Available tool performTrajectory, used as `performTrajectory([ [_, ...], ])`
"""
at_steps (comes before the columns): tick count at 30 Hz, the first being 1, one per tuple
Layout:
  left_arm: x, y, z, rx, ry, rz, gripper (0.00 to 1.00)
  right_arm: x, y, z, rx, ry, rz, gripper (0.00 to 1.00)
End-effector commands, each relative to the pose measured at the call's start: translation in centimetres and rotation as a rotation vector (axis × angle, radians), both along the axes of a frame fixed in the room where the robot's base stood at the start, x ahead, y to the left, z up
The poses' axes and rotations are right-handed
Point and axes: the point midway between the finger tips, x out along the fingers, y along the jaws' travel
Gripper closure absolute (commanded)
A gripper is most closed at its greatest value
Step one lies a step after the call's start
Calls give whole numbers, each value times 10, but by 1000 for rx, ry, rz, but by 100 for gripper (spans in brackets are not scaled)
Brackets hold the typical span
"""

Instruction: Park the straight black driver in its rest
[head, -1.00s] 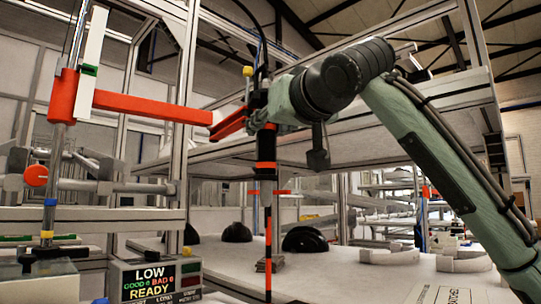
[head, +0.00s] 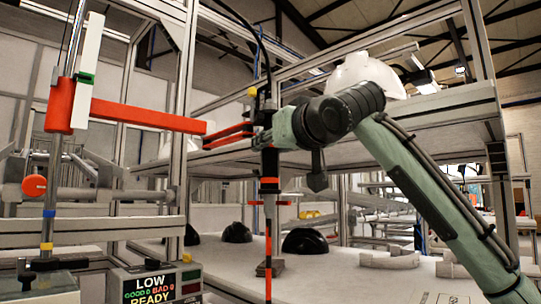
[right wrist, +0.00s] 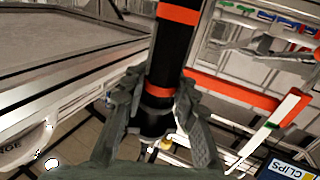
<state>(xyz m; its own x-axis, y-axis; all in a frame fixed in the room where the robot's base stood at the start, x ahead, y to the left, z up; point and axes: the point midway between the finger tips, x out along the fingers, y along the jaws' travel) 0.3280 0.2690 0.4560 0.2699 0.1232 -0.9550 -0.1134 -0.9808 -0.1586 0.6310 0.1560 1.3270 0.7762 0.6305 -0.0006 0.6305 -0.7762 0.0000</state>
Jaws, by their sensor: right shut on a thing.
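The straight black driver (head: 269,165) with red bands hangs upright in the head view, its long banded shaft reaching down in front of the white worktop. My right gripper (head: 268,140) is shut on its upper body. In the right wrist view, the fingers of the gripper (right wrist: 165,115) lie either side of the driver (right wrist: 174,50). A jointed red arm (head: 140,115) on an upright post reaches to the driver's upper end. I cannot pick out the driver's rest with certainty. My left gripper is out of view.
A counter box reading LOW and READY (head: 152,286) stands at lower left. Black helmet shells (head: 304,241) sit on the worktop (head: 340,285) behind the driver. A white shell (head: 367,75) sits on the upper shelf. Aluminium frame posts (head: 182,110) stand at left.

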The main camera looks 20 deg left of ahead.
Motion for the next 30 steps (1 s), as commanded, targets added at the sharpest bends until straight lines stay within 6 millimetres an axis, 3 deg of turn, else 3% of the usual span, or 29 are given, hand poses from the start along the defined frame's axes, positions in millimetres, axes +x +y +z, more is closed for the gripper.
performTrajectory([
  [6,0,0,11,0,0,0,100,14,2,1,0,0,1,100],
  [21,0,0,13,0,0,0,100,14,2,-1,0,0,0,100],
  [22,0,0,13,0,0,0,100,14,2,-1,0,0,0,69],
  [27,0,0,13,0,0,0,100,14,2,-1,0,0,0,48],
  [30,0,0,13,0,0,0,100,14,2,-1,0,0,0,48],
])
